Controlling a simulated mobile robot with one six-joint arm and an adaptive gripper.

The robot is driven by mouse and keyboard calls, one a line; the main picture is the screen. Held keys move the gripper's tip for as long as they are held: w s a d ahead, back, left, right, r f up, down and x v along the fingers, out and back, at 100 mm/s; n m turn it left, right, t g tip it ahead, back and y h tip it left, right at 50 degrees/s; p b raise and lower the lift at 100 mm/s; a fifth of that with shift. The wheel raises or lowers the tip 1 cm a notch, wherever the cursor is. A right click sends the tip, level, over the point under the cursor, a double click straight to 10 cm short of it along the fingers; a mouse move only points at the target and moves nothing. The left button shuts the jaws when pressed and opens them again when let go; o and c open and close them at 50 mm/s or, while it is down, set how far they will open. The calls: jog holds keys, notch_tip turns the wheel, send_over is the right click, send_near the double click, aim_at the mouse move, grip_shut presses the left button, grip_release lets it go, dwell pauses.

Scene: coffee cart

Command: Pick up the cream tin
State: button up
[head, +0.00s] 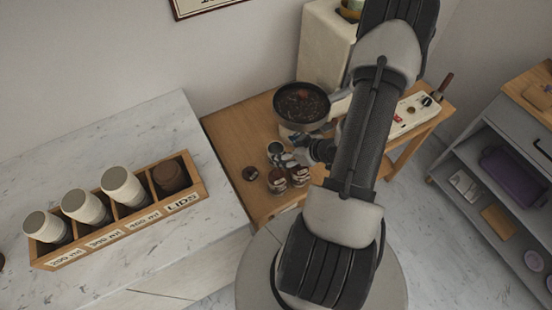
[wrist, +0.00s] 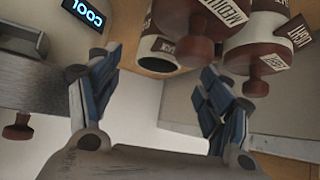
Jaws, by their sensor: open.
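A small open tin, dark with a cream rim, stands on the wooden cart beside the brown-lidded jars in the head view (head: 275,149). I take it for the cream tin; no label on it is readable. In the wrist view the tin (wrist: 153,45) is seen rim-on, just beyond the gap between my fingertips, with its inside partly visible. My gripper (wrist: 160,75) is open and empty, with blue-padded fingers spread on either side. I see no contact with the tin. In the head view my arm partly hides the gripper (head: 318,152).
Brown-lidded jars (head: 277,180) (wrist: 255,55) crowd the tin; one label reads MEDIUM. A bean-filled round pan (head: 301,104) is behind. A wooden cup rack (head: 120,215) stands on the marble counter. The cart's left part is clear.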

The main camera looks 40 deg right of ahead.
aim_at(270, 150)
jog(key=b+x, duration=0.2)
jog(key=x, duration=0.5)
jog(key=shift+b, duration=0.3)
jog(key=shift+r, duration=0.1)
jog(key=shift+c, duration=0.3)
jog(key=c, duration=1.3)
jog(key=shift+r, duration=0.1)
